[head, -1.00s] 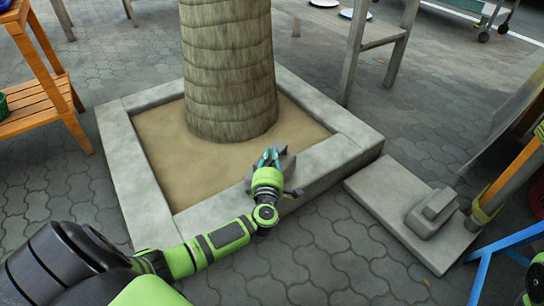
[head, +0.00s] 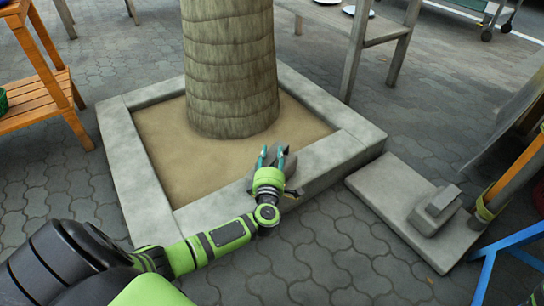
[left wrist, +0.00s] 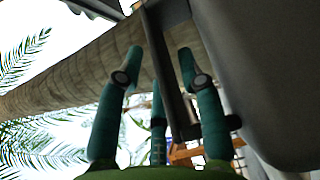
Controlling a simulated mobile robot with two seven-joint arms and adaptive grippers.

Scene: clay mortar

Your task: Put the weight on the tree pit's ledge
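A grey weight (head: 291,167) sits on the near right side of the tree pit's pale stone ledge (head: 335,153), partly hidden by my left gripper (head: 272,152). The gripper is low over the ledge with its fingers spread on both sides of the weight's handle. In the left wrist view the teal fingers (left wrist: 160,58) stand apart around the dark handle bar (left wrist: 170,75), and the weight's grey body (left wrist: 262,70) fills the right side. I cannot tell whether a finger touches the bar. My right gripper is not in view.
The tree trunk (head: 230,70) rises from the sand close behind the gripper. A wooden shelf (head: 38,105) stands at left, a blue frame (head: 505,245) at lower right.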

